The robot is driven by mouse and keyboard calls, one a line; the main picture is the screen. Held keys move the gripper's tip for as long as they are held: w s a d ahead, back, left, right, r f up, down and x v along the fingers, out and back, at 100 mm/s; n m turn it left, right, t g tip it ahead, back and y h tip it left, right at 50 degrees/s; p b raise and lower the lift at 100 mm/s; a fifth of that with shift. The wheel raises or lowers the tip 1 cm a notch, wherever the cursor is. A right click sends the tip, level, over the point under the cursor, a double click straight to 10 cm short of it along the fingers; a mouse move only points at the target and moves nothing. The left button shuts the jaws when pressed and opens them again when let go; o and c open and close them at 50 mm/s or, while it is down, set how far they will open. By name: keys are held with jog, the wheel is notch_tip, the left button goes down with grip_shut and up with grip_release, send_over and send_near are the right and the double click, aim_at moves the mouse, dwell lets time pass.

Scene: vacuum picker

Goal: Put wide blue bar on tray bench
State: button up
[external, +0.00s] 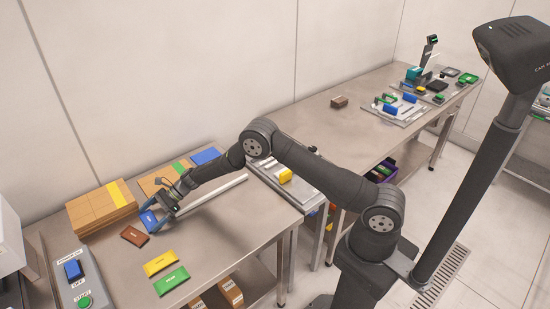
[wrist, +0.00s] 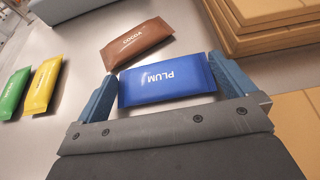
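The blue bar, marked PLUM (wrist: 167,79), lies flat between my gripper's two blue fingers (wrist: 162,85) in the wrist view. The fingers stand wide apart at its two ends, close to them; I cannot tell whether they press on it. In the external view my gripper (external: 162,219) is low over the near bench, and the blue bar (external: 148,220) shows at its left side, partly covered by it. The far bench (external: 330,122) with trays stands at the back right; a grey tray (external: 381,117) on it holds blue and green items.
A brown COCOA bar (wrist: 137,42), a yellow bar (wrist: 43,85) and a green bar (wrist: 13,92) lie nearby. Cardboard-coloured stacks (external: 100,209) stand behind at the left. A blue flat block (external: 205,156) and a pale rail (external: 212,194) are beyond my gripper. A control box (external: 76,284) is front left.

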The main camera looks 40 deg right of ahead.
aim_at(152, 217)
jog(key=shift+r, duration=0.1)
jog(key=shift+d+r, duration=0.2)
jog(key=v, duration=1.1)
jog(key=shift+d, duration=0.3)
jog(key=x, duration=1.2)
jog(key=shift+a+f, duration=0.2)
jog(key=shift+a, duration=0.05)
jog(key=r, duration=0.3)
jog(key=shift+d, duration=0.2)
jog(key=shift+r, duration=0.65)
jog(key=shift+f, duration=0.1)
